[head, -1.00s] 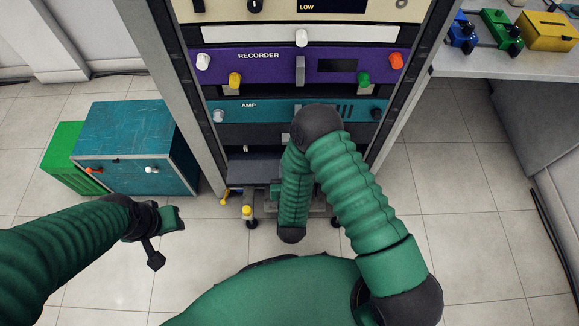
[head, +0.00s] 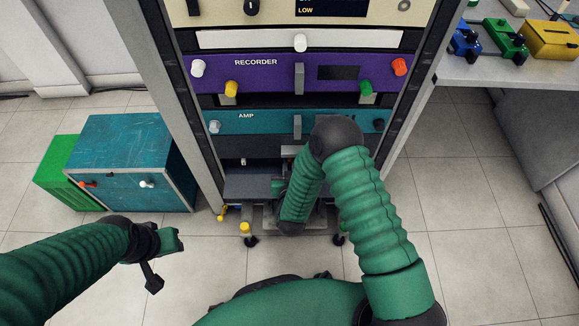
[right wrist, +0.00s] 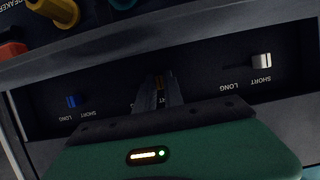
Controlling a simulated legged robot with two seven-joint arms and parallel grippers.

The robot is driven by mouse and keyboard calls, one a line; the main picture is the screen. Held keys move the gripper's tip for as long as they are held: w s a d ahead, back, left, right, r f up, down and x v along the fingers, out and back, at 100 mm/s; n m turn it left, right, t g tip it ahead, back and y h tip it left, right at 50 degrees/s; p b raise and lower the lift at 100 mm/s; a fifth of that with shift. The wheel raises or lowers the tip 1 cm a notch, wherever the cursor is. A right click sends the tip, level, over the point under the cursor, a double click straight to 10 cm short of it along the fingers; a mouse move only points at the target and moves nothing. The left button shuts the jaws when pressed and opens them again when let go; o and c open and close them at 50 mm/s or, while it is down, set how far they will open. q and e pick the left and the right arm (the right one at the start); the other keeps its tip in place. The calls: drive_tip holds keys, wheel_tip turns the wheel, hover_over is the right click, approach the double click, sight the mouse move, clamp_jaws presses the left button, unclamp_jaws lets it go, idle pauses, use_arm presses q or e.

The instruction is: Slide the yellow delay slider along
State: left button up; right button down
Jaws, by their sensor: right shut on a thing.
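In the right wrist view, my right gripper (right wrist: 160,85) is shut on the yellow delay slider (right wrist: 159,80). Only a small yellowish bit of the slider shows between the dark fingertips. It sits in the middle of a dark panel (right wrist: 205,80), and its label is mostly hidden by the fingers. In the head view my right forearm reaches down to the lower part of the rack and its fingertips cannot be made out. My left gripper (head: 166,258) is at the lower left, over bare floor and away from the rack; its fingers are too unclear to judge.
A blue slider (right wrist: 72,101) and a white slider (right wrist: 262,62) flank the yellow one, labelled SHORT and LONG. A ledge with a yellow knob (right wrist: 62,10) overhangs the panel. The teal cabinet (head: 130,160) stands left of the rack; a table (head: 480,65) stands right.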

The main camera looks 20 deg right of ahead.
drive_tip(key=shift+d+r, duration=0.1)
drive_tip(key=shift+s+d+p, duration=0.25)
drive_tip(key=shift+d, duration=0.65)
drive_tip(key=shift+s+d+p, duration=0.25)
drive_tip(key=shift+d, duration=0.65)
drive_tip(key=c, duration=1.4)
unclamp_jaws()
drive_tip(key=shift+s+a, duration=0.1)
